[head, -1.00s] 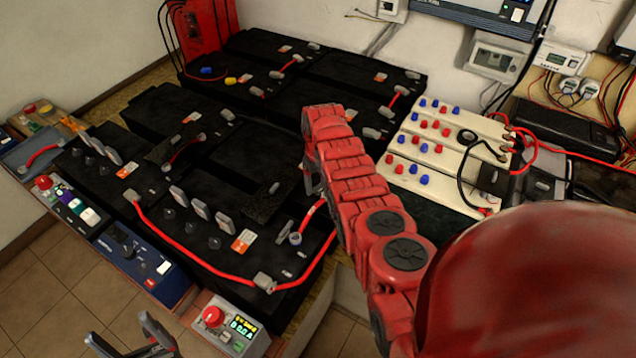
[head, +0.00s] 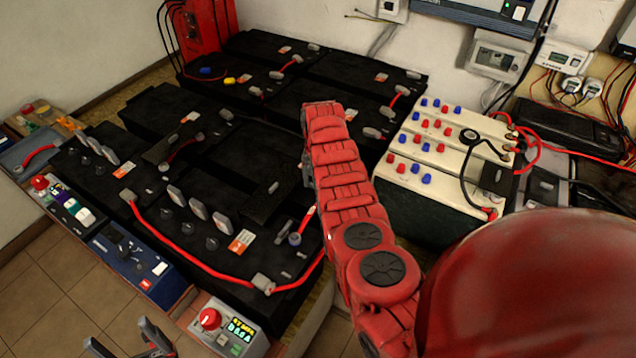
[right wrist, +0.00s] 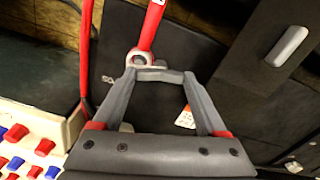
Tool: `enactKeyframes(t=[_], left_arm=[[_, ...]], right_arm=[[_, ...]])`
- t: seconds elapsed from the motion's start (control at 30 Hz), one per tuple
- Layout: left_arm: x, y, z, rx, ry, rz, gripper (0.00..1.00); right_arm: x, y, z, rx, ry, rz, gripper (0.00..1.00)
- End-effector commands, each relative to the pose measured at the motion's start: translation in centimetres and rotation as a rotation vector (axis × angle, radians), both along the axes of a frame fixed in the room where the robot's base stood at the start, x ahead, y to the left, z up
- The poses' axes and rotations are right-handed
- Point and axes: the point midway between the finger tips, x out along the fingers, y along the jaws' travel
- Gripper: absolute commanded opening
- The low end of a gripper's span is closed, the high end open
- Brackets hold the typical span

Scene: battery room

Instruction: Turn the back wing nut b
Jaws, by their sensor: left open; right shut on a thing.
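My right gripper (right wrist: 158,76) is shut in the right wrist view, its grey fingertips together on a small grey piece that looks like the wing nut (right wrist: 152,70). In the head view my red right arm hides most of this gripper and the nut. My left gripper (head: 128,343) is open and empty at the bottom left, above the floor.
Black batteries (head: 225,165) with grey terminals and red cables fill the bench. A white-topped battery bank (head: 440,140) with red and blue caps stands right of my arm. A control box with a red button (head: 228,325) is at the front edge.

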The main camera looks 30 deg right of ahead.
Motion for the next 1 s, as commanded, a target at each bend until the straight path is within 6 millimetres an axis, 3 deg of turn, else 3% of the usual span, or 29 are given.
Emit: enactKeyframes(t=[0.43, 1.0], left_arm=[[0.0, 0.0, -0.54, 0.0, 0.0, 0.0, 0.79], [0.0, 0.0, -0.59, 0.0, 0.0, 0.0, 0.79]], right_arm=[[0.02, 0.05, 0.01, 0.001, 0.001, -0.248, 0.19], [0.04, -0.03, 0.04, 0.0, -0.001, -0.294, 0.19]])
